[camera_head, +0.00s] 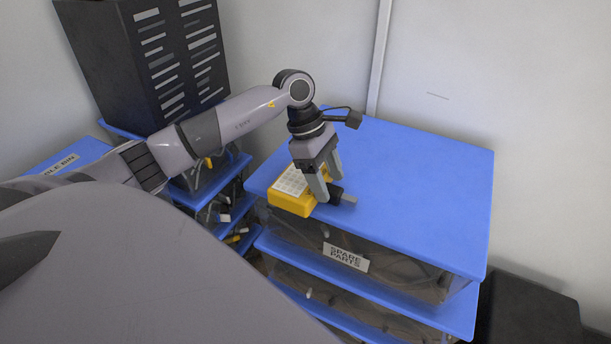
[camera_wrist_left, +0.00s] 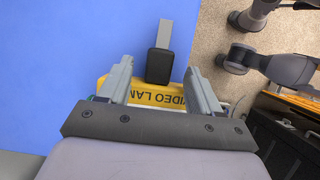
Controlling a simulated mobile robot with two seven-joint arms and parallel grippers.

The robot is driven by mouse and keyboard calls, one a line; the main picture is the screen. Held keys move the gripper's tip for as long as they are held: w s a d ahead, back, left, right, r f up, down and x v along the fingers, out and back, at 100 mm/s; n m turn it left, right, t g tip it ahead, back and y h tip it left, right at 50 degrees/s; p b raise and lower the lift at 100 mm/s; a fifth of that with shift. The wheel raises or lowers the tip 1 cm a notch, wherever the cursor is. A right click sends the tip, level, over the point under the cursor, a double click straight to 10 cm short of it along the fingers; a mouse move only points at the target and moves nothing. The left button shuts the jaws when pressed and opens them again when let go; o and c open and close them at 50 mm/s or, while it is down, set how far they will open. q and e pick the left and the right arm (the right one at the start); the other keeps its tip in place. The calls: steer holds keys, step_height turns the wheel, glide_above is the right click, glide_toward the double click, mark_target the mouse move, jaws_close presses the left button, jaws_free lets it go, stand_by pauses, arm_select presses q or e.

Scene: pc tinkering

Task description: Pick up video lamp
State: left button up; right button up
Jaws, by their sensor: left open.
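The video lamp is a yellow block (camera_head: 291,203) with a pale, grid-marked panel on top, lying near the front-left edge of the blue table. In the left wrist view its yellow side (camera_wrist_left: 150,93) shows part of the lettering "VIDEO LAM". A black piece with a grey bar (camera_wrist_left: 158,66) sticks out from it and appears to be part of it. My left gripper (camera_head: 331,187) is open over the lamp. In the left wrist view its fingers (camera_wrist_left: 158,72) stand either side of the black piece, with visible gaps. My right gripper is not in view.
The blue tabletop (camera_head: 420,170) is clear right of the lamp. A dark slotted case (camera_head: 150,60) stands at the back left on blue shelving. The wall is close behind.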

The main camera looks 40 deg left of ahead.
mark_target(329, 187)
arm_select(q)
steer(key=shift+d+f, duration=0.25)
steer(key=shift+f, duration=0.4)
steer(key=shift+w, duration=0.1)
jaws_close()
steer(key=shift+r, duration=0.2)
steer(key=shift+r, duration=0.3)
step_height(329, 187, up, 19)
steer(key=p, duration=0.1)
